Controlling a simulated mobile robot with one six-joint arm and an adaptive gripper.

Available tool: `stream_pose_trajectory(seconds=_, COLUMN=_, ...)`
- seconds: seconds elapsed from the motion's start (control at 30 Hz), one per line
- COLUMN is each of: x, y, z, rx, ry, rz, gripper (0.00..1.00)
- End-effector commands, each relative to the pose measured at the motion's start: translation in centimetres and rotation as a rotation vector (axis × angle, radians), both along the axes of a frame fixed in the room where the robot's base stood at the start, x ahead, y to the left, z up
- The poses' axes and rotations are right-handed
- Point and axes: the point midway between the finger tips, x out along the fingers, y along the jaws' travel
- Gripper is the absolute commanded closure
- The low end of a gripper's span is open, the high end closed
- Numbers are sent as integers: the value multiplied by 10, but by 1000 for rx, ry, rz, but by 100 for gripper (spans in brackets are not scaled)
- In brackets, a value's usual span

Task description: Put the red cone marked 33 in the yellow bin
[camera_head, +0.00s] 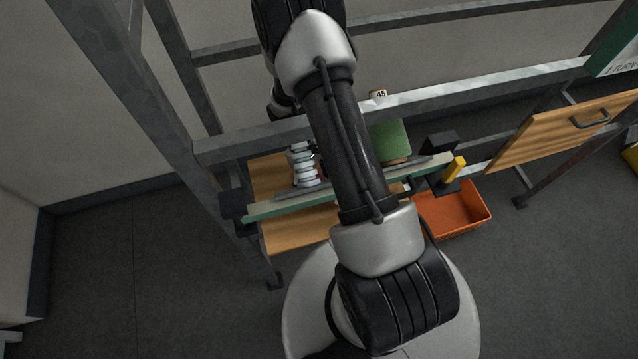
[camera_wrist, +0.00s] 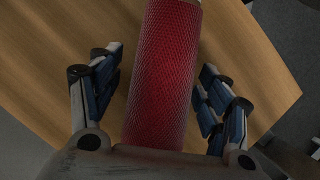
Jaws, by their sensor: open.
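In the wrist view a red textured cone (camera_wrist: 165,75) stands out between the fingers of my gripper (camera_wrist: 160,78). The fingers are open, one on each side of the cone, with a visible gap on both sides. A wooden surface (camera_wrist: 60,70) shows behind the cone. No number shows on the part of the cone in view. In the head view my arm hides most of the cone and the gripper. A yellow thing (camera_head: 632,156) is cut off by the right edge of the head view; I cannot tell whether it is the yellow bin.
A grey rail (camera_head: 480,88) crosses above the board. An orange bin (camera_head: 458,213) sits lower right. Floor is clear left.

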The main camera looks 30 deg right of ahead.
Motion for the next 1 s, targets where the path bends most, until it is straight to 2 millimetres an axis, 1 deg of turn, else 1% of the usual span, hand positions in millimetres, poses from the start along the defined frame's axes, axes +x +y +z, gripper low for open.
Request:
stream_pose_trajectory(seconds=0.07, x=0, y=0, z=1, rx=0, ry=0, rz=0, gripper=29)
stream_pose_trajectory(seconds=0.8, x=0, y=0, z=1, rx=0, ry=0, rz=0, gripper=79)
stream_pose_trajectory(seconds=0.83, x=0, y=0, z=1, rx=0, ry=0, rz=0, gripper=79)
stream_pose_trajectory(seconds=0.87, x=0, y=0, z=1, rx=0, ry=0, rz=0, gripper=83)
stream_pose_trajectory(seconds=1.0, x=0, y=0, z=1, rx=0, ry=0, rz=0, gripper=83)
